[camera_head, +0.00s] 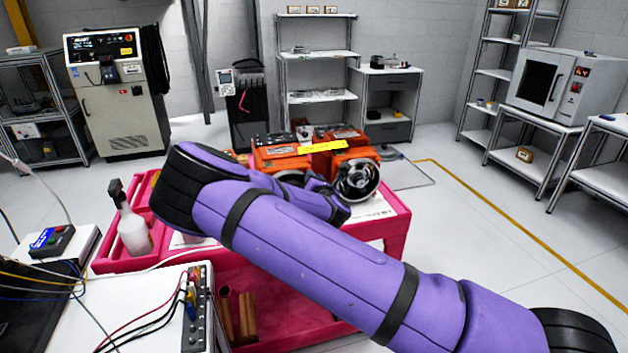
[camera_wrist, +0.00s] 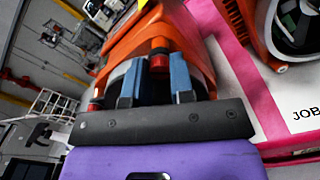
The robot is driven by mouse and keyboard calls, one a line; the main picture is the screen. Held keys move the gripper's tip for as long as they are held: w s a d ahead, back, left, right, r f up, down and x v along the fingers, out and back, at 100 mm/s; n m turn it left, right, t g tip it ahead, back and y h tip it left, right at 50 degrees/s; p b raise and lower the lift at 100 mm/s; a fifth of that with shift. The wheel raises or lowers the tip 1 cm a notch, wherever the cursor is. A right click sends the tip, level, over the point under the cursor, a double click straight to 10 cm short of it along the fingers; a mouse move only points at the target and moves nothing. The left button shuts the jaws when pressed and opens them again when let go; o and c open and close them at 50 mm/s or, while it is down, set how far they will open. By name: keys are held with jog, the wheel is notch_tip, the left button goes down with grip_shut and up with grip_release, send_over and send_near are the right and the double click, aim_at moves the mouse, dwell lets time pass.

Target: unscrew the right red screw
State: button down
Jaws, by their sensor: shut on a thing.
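In the wrist view, a red screw (camera_wrist: 159,63) with a dark top stands at the orange servo housing (camera_wrist: 190,45), between the two blue fingers of my gripper (camera_wrist: 155,80). The fingers are shut on this screw. Another red part (camera_wrist: 96,106), partly hidden, shows to the left, outside the fingers. In the head view, the orange housings (camera_head: 282,157) sit on the pink cart. My purple arm crosses in front of them and hides the screws and most of my gripper.
The pink cart (camera_head: 395,232) carries a second orange unit (camera_head: 345,140) with a round open face and a yellow label. A white spray bottle (camera_head: 133,232) stands at the cart's left. A box with cables (camera_head: 150,310) is at the near left. The floor to the right is clear.

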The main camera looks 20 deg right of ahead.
jog(key=shift+w+r+n, duration=0.1)
jog(key=shift+n, duration=0.8)
jog(key=c, duration=1.2)
grip_release()
jog(key=shift+c, duration=0.2)
jog(key=s, duration=1.1)
jog(key=shift+w, duration=0.1)
